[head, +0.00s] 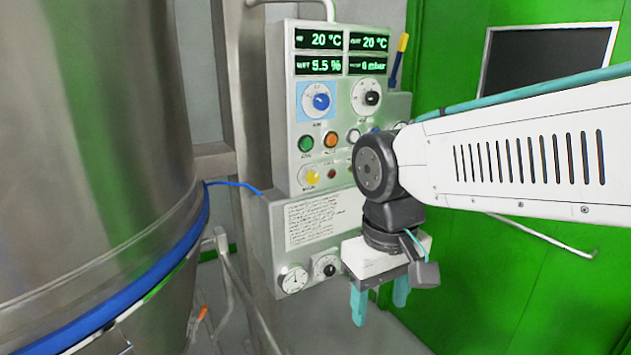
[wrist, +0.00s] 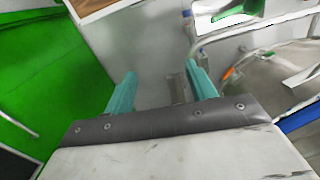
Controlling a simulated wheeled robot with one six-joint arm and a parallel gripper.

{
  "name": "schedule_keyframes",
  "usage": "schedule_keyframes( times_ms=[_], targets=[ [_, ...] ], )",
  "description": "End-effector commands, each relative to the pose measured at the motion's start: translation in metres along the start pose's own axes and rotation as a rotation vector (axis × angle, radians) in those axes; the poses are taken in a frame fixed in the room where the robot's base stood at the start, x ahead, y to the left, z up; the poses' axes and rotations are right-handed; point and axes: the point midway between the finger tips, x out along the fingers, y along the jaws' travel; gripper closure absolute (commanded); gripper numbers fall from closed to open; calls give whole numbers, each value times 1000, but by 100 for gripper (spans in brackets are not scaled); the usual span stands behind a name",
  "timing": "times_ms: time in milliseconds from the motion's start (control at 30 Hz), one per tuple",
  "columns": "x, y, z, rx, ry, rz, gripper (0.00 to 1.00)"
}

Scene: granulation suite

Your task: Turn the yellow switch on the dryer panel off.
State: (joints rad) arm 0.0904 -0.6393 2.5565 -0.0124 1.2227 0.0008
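The dryer panel (head: 325,118) is a pale grey box in the middle of the head view. The yellow switch (head: 309,177) sits at its lower left, below the green button (head: 306,144). Its exact setting is too small to read. My gripper (head: 379,303) hangs pointing down, in front of and below the panel, to the right of the yellow switch and apart from it. Its two teal fingers are spread with nothing between them. In the wrist view my gripper (wrist: 160,85) is also open and empty, facing the grey floor area. The yellow switch is not in the wrist view.
A large steel vessel (head: 100,130) with a blue band fills the left. A lower box (head: 315,232) with a text label and dials sits under the panel. A yellow-and-blue handle (head: 399,58) stands at the panel's upper right. A green door (head: 560,250) is behind my arm.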

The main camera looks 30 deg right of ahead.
Motion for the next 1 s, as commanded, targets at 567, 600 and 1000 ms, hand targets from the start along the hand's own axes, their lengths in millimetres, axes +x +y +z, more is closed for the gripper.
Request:
schedule_keyframes(
  times_ms=[567,600,1000],
  targets=[
    [101,131,-226,136,606,153,44],
    [102,136,-241,128,677,148,44],
    [22,114,-331,-4,1401,-49,44]
  ],
)
